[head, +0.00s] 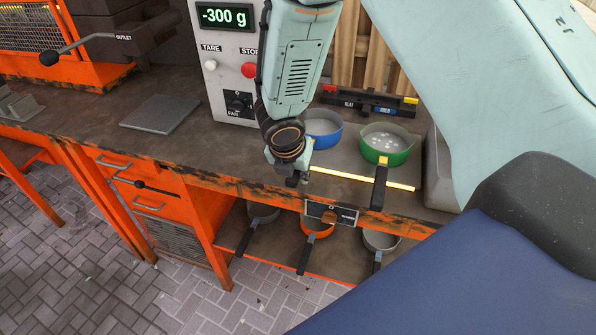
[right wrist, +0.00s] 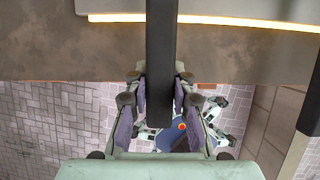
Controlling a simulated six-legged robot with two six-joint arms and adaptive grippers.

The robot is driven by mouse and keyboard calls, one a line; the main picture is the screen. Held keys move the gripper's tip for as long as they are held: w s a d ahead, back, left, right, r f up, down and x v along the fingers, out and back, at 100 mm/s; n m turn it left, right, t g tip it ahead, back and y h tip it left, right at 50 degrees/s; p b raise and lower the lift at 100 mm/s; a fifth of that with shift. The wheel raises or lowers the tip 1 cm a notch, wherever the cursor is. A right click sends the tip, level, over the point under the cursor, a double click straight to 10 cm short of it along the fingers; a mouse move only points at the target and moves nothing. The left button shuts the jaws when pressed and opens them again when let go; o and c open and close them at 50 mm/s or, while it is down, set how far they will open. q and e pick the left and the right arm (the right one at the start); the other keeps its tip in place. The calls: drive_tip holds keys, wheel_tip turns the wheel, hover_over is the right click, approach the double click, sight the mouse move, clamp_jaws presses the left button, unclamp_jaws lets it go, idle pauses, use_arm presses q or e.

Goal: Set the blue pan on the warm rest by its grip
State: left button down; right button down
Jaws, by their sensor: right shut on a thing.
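The blue pan (head: 326,141) sits at the back of the bench on a grey plate with a glowing yellow front strip (head: 362,179). My right gripper (head: 287,172) is at the front-left of the pan, by the bench edge. In the right wrist view, its fingers (right wrist: 160,125) are shut on a long black grip (right wrist: 161,45) that runs over the bench edge. My arm hides part of the pan and its grip in the head view. I cannot tell for sure which surface is the warm rest. My left gripper is not in view.
A green pan (head: 388,151) with pale bits inside stands right of the blue one, its grip sticking out frontward. A black labelled bar (head: 366,103) is behind them. A scale box (head: 220,50) reads -300 g. A flat grey plate (head: 160,113) lies left; several pans are below.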

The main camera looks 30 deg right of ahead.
drive_tip(key=shift+w+a+f, duration=0.1)
drive_tip(key=shift+w+a, duration=0.05)
drive_tip(key=shift+a, duration=0.5)
drive_tip(key=c, duration=1.5)
unclamp_jaws()
drive_tip(key=shift+s+a+r, duration=0.2)
drive_tip(key=shift+a+r, duration=0.05)
drive_tip(key=shift+r, duration=0.1)
drive_tip(key=shift+o, duration=0.7)
drive_tip(key=shift+s+r, duration=0.15)
drive_tip(key=shift+s, duration=0.1)
drive_tip(key=shift+o, duration=0.7)
drive_tip(key=shift+s+d, duration=0.1)
drive_tip(key=shift+d, duration=0.2)
drive_tip(key=shift+o, duration=0.7)
drive_tip(key=shift+d, duration=0.25)
drive_tip(key=shift+w+f, duration=0.4)
drive_tip(key=shift+w, duration=0.1)
drive_tip(key=shift+a, duration=0.25)
drive_tip(key=shift+s+a+r, duration=0.15)
drive_tip(key=shift+a+r, duration=0.05)
drive_tip(key=shift+r, duration=0.05)
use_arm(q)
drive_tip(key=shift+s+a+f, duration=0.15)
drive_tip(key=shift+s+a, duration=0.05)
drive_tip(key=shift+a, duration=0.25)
use_arm(e)
drive_tip(key=v, duration=1.1)
drive_tip(key=shift+r, duration=0.25)
